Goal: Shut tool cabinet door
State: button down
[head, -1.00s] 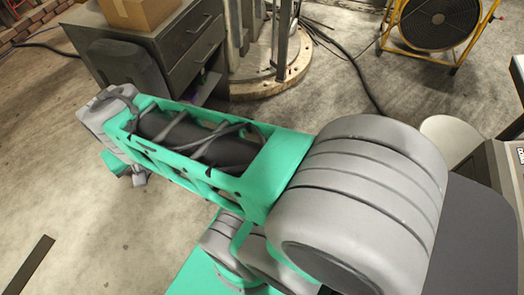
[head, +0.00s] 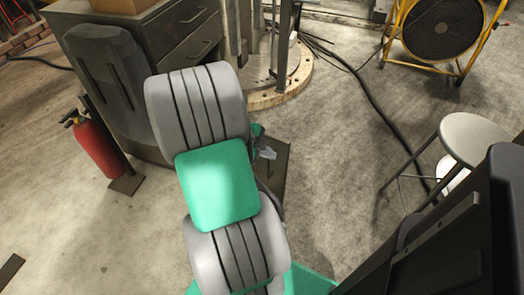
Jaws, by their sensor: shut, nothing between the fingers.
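The grey tool cabinet (head: 160,33) stands at the upper left of the head view, with drawers and bar handles on its front. A dark flat panel (head: 275,180), which looks like its door standing open, juts out low to the right of my arm. Its hinge side and the cabinet's lower front are hidden behind my arm. My gripper (head: 265,153) shows only as a small teal and grey part past my arm, over the panel's far part. It looks shut and empty. I cannot tell whether it touches the panel.
A red fire extinguisher (head: 98,148) and a dark grey rounded thing (head: 103,68) stand left of the cabinet. A round-seated stool (head: 473,138) is at right, a yellow-framed fan (head: 440,28) behind it. A black cable (head: 365,110) crosses the floor. Floor between panel and stool is clear.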

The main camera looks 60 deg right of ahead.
aim_at(285, 152)
jog(key=shift+s+d+f+b, duration=0.1)
jog(key=shift+d+f, duration=0.25)
jog(key=shift+d, duration=0.5)
jog(key=shift+s+d+f+b, duration=0.15)
jog(key=shift+d+f, duration=0.15)
jog(key=shift+d, duration=0.6)
jog(key=shift+s+d+f+b, duration=0.1)
jog(key=shift+d+f, duration=0.25)
jog(key=shift+d, duration=0.5)
jog(key=shift+d, duration=0.1)
